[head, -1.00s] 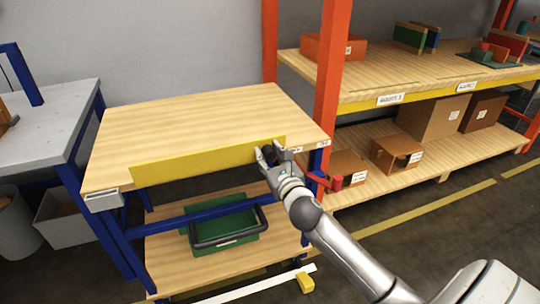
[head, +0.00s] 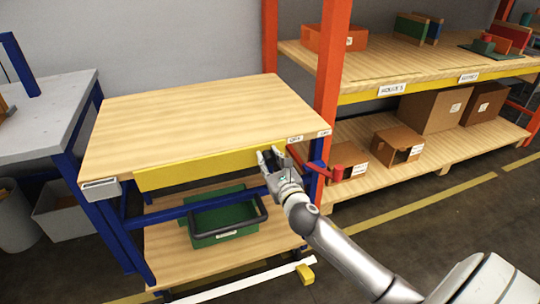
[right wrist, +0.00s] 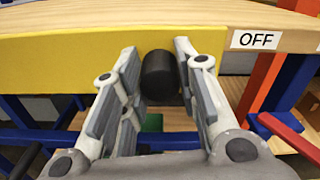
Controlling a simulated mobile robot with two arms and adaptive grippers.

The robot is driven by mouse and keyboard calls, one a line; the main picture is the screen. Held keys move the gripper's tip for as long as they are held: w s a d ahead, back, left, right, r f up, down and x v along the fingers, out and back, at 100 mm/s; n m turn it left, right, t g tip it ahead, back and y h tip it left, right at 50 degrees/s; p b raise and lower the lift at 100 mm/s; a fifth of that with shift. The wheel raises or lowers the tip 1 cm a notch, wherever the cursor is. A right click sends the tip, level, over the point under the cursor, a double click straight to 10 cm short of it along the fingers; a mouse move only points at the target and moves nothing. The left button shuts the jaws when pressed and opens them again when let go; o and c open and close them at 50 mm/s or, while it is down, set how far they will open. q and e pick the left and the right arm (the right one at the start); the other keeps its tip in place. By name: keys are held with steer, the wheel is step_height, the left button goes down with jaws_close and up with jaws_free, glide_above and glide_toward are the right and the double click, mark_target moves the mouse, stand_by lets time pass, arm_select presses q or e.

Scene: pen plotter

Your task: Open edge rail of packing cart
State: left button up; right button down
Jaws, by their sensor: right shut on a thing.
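The packing cart (head: 195,104) has a wooden top and a blue frame. Its yellow edge rail (head: 190,170) runs along the front edge, with its face hanging below the top surface. In the right wrist view the yellow rail (right wrist: 60,68) fills the left side, under the wooden edge. My right gripper (head: 268,154) is at the rail's right end, shut on a black knob (right wrist: 160,76) that sits between its fingers in front of the rail. The fingers partly hide that end of the rail. My left gripper is not in view.
A red lever (head: 323,172) sticks out at the cart's right corner, close to my right gripper. An OFF label (right wrist: 256,40) is on the wooden edge. A green crate (head: 225,220) stands on the lower shelf. An orange-posted rack (head: 331,80) stands right. The cart top is bare.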

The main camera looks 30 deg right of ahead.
steer(key=shift+f, duration=0.15)
steer(key=c, duration=1.1)
jaws_free()
steer(key=shift+s, duration=0.1)
steer(key=v, duration=1.2)
